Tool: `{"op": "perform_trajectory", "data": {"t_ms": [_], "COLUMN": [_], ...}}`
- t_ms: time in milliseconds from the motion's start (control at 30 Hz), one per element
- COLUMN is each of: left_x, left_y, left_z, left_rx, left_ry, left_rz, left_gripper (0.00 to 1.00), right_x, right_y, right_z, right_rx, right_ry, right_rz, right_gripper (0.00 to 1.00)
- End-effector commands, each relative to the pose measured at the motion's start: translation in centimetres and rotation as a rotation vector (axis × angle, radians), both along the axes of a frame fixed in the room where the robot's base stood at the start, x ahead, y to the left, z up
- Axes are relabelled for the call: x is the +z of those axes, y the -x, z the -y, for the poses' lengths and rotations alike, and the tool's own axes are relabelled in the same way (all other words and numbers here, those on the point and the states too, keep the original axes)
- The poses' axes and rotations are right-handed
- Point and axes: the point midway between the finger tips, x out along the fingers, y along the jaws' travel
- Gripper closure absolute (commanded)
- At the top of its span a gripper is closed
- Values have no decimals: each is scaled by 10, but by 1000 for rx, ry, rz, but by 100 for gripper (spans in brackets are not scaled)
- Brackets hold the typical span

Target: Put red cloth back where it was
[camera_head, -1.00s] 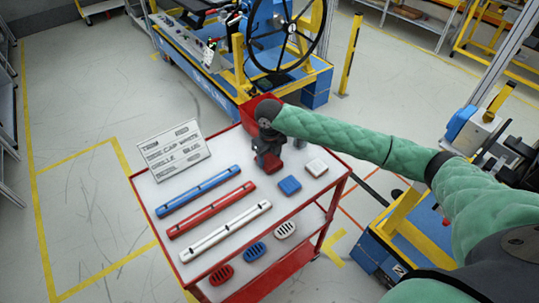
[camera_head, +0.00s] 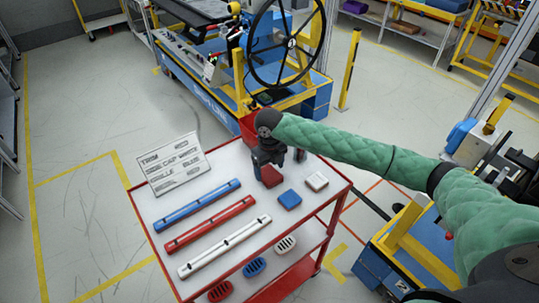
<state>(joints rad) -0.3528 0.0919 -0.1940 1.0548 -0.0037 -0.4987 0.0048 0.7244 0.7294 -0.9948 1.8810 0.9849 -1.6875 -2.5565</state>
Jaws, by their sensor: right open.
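A small red piece (camera_head: 272,176), the only thing that could be the red cloth, sits on the white top of the red cart (camera_head: 150,222), in a row with a blue and a white piece. My right gripper (camera_head: 268,168) points down over it from behind, its jaws open and dark fingers close around the red piece. The gripper partly hides its far side; whether the fingers touch it I cannot tell. My left gripper is not in view.
Beside it are a blue block (camera_head: 290,200) and a white block (camera_head: 317,181). Blue (camera_head: 198,206), red (camera_head: 210,224) and white (camera_head: 225,246) bars lie in front. A sign (camera_head: 173,163) stands at the left.

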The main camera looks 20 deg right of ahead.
Motion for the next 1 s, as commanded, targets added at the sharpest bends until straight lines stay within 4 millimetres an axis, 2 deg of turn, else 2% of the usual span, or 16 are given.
{"op": "perform_trajectory", "data": {"t_ms": [33,600,800,1000], "left_x": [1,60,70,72], "left_y": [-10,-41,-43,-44], "left_z": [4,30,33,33], "left_rx": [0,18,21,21], "left_ry": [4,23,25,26], "left_rz": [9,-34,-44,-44], "left_gripper": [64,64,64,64], "right_x": [6,88,100,102], "right_y": [-1,-1,-1,-1], "right_z": [0,0,0,0], "right_rx": [1,-1,-2,-1], "right_ry": [0,0,-1,0], "right_rz": [4,2,2,0], "right_gripper": [25,25,25,25]}}
